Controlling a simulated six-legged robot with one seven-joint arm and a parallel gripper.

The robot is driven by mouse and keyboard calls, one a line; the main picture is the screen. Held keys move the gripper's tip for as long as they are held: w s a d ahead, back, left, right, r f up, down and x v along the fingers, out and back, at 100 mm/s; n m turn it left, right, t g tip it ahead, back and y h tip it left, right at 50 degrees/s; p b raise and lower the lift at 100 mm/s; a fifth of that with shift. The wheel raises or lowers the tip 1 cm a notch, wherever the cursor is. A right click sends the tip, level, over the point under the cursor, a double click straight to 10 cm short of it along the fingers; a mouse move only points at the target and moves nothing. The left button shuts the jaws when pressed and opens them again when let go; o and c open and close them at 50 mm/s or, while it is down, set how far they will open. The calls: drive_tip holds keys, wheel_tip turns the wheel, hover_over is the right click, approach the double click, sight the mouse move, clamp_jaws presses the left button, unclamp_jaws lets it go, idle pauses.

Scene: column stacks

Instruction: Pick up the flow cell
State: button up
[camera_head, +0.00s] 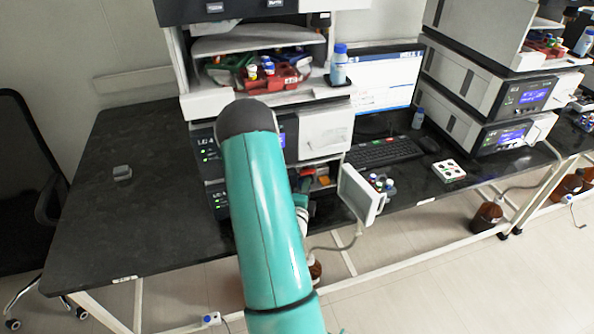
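No part is clearly recognisable as the flow cell at this size. An open instrument module (322,178) in the middle stack holds small red, orange and green parts, partly hidden by my arm. Its door (355,194) is swung out to the right and carries several small bottles. My teal arm covers the left part of this opening. Some of my farther arm links show just right of it, close to the module. My gripper's fingers are hidden behind the arm, so I cannot see whether they hold anything.
A small grey block (122,173) lies on the otherwise clear left black bench (120,225). A red tray (275,80) and a blue-capped bottle (339,65) stand above the modules. A keyboard (383,152), monitor and white vial rack (448,171) are right.

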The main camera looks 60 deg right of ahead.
drive_tip(key=shift+w+d, duration=0.1)
drive_tip(key=shift+d, duration=0.05)
drive_tip(key=shift+a+r, duration=0.15)
drive_tip(key=shift+a, duration=0.05)
drive_tip(key=shift+d, duration=0.15)
drive_tip(key=c, duration=0.4)
